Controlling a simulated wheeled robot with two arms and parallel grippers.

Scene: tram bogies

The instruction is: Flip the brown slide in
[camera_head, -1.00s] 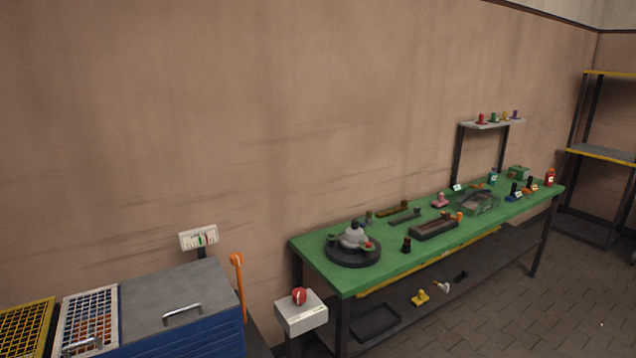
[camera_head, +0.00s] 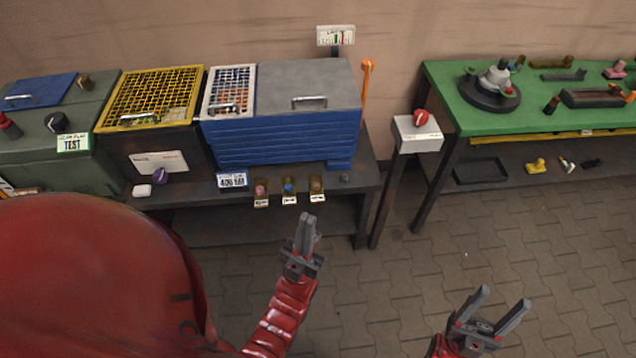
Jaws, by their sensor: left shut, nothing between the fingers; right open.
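Three small slides with coloured knobs sit along the front edge of the dark bench, below the blue box (camera_head: 260,146). The one with the brown knob (camera_head: 316,184) is the rightmost; a blue-knobbed slide (camera_head: 289,187) and a pink-knobbed slide (camera_head: 261,190) are to its left. Each has a pale label too small to read. My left gripper (camera_head: 308,222) is shut and empty, pointing up in the picture, just below the brown-knobbed slide and apart from it. My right gripper (camera_head: 506,300) is open and empty over the tiled floor at lower right.
A yellow-grid box (camera_head: 152,97) and a green box (camera_head: 95,180) stand left of the blue box. An orange lever (camera_head: 367,80) and a red-knob post (camera_head: 417,134) stand to its right. The green table (camera_head: 440,86) is further right. Open floor lies between.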

